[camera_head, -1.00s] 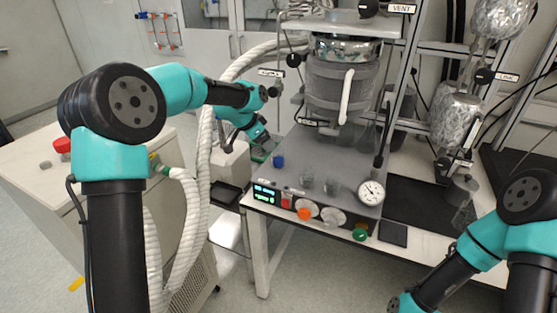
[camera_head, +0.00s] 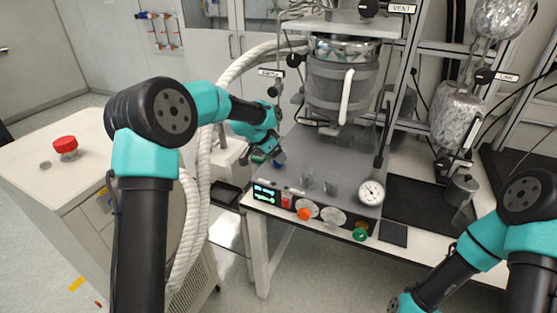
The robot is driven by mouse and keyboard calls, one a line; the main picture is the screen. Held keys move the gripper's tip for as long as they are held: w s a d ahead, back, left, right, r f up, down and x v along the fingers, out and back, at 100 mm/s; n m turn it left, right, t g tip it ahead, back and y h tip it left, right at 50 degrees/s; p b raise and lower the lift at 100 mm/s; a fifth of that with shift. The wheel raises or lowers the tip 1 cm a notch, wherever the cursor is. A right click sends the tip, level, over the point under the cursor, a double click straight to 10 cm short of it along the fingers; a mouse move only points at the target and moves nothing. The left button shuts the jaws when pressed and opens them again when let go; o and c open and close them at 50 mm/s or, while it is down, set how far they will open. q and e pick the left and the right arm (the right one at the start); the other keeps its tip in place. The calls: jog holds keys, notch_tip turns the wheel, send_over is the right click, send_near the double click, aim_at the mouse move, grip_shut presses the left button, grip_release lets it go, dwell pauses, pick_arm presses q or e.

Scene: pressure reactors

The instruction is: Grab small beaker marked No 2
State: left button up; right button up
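Two small clear glass beakers stand upright on the grey reactor platform (camera_head: 345,155): a left one (camera_head: 307,181) and a right one (camera_head: 330,189). Any number marks on them are too small to read, so I cannot tell which is No 2. My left gripper (camera_head: 270,158) is over the platform's left edge, to the left of and behind both beakers and apart from them. It is next to a small blue part (camera_head: 279,163) and partly overlaps it in view. Its fingers are too small to tell open from shut. My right arm is at the lower right; its gripper is out of frame.
The jacketed reactor vessel (camera_head: 342,85) stands behind the beakers. A pressure gauge (camera_head: 371,191) is to their right. Orange (camera_head: 304,214) and green (camera_head: 360,234) knobs line the front panel. White hoses (camera_head: 203,170) run close to my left arm. A black mat (camera_head: 418,205) lies right.

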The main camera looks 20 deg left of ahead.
pick_arm(q)
jog(key=shift+x, duration=1.55)
jog(key=c, duration=1.1)
jog(key=shift+r, duration=0.15)
jog(key=s+a, duration=1.2)
jog(key=s, duration=0.1)
jog(key=shift+s+a, duration=0.1)
